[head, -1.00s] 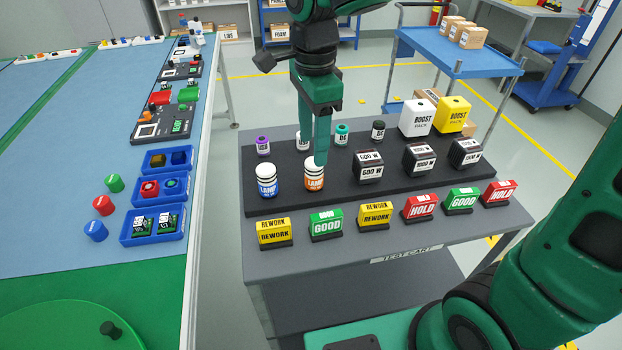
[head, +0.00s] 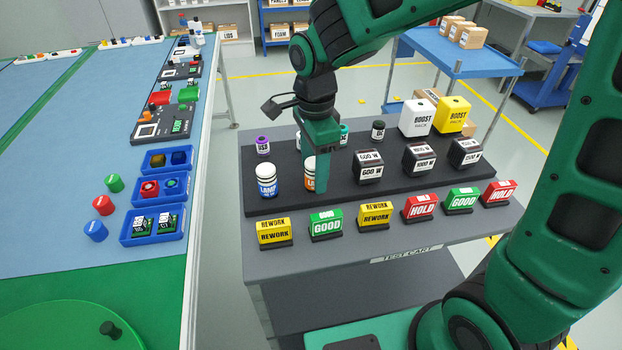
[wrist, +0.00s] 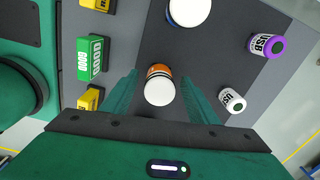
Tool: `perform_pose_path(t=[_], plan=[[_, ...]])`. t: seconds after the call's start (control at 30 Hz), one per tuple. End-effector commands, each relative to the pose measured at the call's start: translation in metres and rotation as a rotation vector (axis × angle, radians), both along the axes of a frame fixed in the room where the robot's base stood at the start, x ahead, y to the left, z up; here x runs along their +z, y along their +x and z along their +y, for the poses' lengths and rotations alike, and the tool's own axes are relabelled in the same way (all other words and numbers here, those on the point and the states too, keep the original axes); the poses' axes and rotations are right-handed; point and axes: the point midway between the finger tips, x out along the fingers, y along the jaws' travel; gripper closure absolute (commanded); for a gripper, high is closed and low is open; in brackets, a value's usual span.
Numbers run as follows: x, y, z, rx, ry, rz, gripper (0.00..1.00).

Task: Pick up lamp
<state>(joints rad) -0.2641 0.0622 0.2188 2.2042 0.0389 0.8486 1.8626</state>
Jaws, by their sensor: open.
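An orange-labelled lamp (head: 309,176) with a white top stands upright on the black board of the test cart. A blue-labelled lamp (head: 266,181) stands to its left. My gripper (head: 318,186) is down at the orange lamp and partly hides it in the head view. In the wrist view my open gripper (wrist: 161,84) has one finger on each side of the orange lamp (wrist: 160,88), with visible gaps. The blue lamp's white top (wrist: 188,10) shows at the upper edge there. I cannot tell how deep the fingertips reach.
Black watt-marked blocks (head: 369,166) stand to the right. A purple-topped USB jar (head: 263,146) and other small jars stand behind. A row of REWORK, GOOD (head: 326,224) and HOLD blocks lies in front. The blue workbench (head: 60,190) is at the left.

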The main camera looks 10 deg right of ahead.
Motion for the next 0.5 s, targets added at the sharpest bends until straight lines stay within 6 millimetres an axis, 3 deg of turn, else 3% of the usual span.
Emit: perform_pose_path(t=[0.03, 0.23, 0.5], plan=[[0.0001, 0.0, 0.0, 0.0, 0.0, 0.0, 0.48], [0.0003, 0.0, -0.0001, 0.0, 0.0, 0.0, 0.94], [0.001, 0.0002, -0.0001, 0.0, 0.0, 0.0, 0.94]])
